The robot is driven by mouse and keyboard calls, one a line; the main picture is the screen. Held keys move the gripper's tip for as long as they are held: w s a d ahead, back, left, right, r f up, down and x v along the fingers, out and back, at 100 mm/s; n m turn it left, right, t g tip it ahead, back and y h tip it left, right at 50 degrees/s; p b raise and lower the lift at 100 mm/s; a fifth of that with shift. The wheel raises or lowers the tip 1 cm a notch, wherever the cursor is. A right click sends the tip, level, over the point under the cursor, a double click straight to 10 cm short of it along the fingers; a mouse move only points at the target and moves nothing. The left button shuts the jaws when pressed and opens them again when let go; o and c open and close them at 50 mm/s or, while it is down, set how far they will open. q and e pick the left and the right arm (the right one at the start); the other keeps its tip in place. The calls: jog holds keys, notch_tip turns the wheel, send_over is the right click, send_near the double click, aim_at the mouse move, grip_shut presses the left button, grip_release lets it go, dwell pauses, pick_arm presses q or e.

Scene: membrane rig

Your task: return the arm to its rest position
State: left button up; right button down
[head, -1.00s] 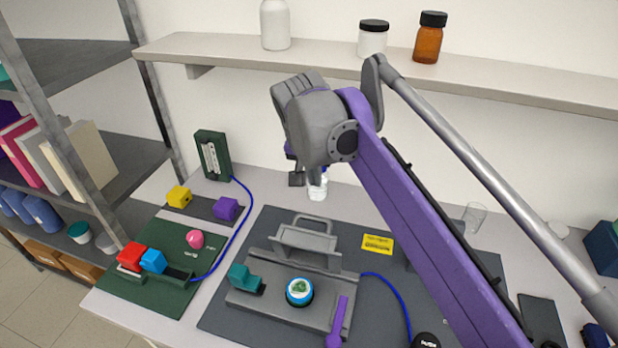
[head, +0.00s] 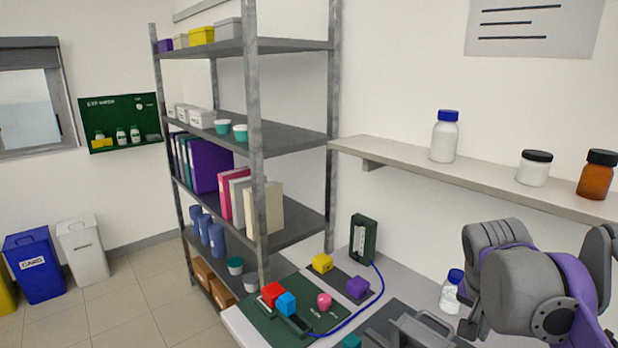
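My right arm comes in from the right, with its grey and purple wrist (head: 540,290) at the lower right of the head view. Its gripper (head: 468,312) is mostly hidden behind the wrist; only dark parts show at its left edge, so I cannot tell whether it is open or shut. My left arm and gripper are not in view.
A grey membrane rig (head: 415,333) is cut off at the bottom. Left of it, a green mat (head: 262,322) holds coloured blocks. A dark green meter (head: 363,238) stands behind. A wall shelf (head: 480,181) carries bottles above the arm. A metal rack (head: 262,150) stands left of the bench.

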jog(key=s+a+f+n+t+y, duration=0.1)
jog(key=s+a+f+n, duration=0.2)
jog(key=f, duration=0.4)
jog(key=s+a+f+n+t+y, duration=0.1)
jog(key=s+a+f+n, duration=0.2)
jog(key=s+a+f, duration=0.2)
jog(key=s+a+f+n+t+y, duration=0.1)
jog(key=s+a+f+n, duration=0.2)
jog(key=s+f, duration=0.4)
jog(key=shift+s+a+f+n, duration=0.1)
jog(key=shift+a+f+n, duration=0.1)
jog(key=shift+f, duration=0.35)
jog(key=shift+s+a+f+n, duration=0.1)
jog(key=shift+a+f, duration=0.15)
jog(key=shift+f, duration=0.35)
jog(key=shift+s+a+f+n, duration=0.1)
jog(key=shift+a+f, duration=0.1)
jog(key=shift+f, duration=0.35)
jog(key=shift+s+a+f, duration=0.1)
jog(key=shift+f, duration=0.15)
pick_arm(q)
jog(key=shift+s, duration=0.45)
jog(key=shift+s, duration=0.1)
